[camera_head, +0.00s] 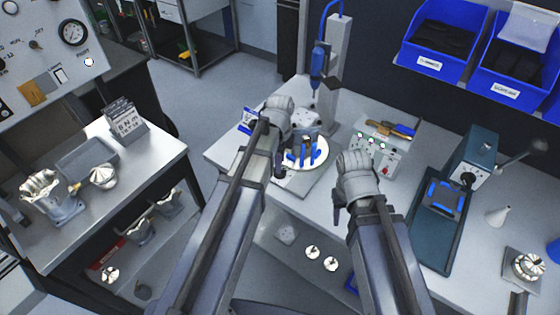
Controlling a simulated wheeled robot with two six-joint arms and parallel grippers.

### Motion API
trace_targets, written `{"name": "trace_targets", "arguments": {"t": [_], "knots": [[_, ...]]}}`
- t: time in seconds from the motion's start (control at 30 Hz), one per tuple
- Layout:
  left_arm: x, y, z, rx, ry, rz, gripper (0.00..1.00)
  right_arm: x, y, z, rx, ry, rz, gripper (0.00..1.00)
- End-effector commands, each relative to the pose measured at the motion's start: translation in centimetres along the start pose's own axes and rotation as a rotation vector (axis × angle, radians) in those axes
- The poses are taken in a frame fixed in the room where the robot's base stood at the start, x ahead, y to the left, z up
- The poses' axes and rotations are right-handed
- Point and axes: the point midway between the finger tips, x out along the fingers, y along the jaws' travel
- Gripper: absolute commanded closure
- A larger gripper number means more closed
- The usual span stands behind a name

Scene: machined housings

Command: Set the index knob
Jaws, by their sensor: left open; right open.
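A white round plate (318,163) with blue pieces (305,152) on it sits on a flat base on the middle bench. I cannot tell which part is the index knob. My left gripper (279,112) is open, beside the plate at its upper left; my own arm partly hides the area. My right gripper (357,178) is open, above the bench to the right of the plate, near the control box (378,146) with small lights and a red part. Its fingertips are hard to make out, and I see nothing held in either gripper.
A post (335,62) with a blue tool (319,66) stands behind the plate. A teal machine (440,230) and a white cone (498,215) are at right, under blue bins (435,62). A gauge panel (50,55) is at upper left.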

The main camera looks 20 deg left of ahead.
Motion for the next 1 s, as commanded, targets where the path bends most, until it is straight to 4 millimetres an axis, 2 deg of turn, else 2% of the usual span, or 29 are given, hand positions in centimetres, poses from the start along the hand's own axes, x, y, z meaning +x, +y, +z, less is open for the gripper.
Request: {"name": "trace_targets", "arguments": {"t": [0.03, 0.33, 1.0], "knots": [[-1.4, 0.0, 0.0, 0.000, 0.000, 0.000, 0.54, -1.4, 0.1, 0.1, 0.000, 0.000, 0.000, 0.50], [-5.1, 0.0, 0.0, 0.000, 0.000, 0.000, 0.54, -5.1, 0.5, 0.3, -0.001, 0.000, 0.000, 0.50], [-5.4, 0.1, -0.1, -0.006, -0.001, 0.000, 0.54, -5.4, 0.5, 0.3, -0.001, 0.000, 0.000, 0.50]]}}
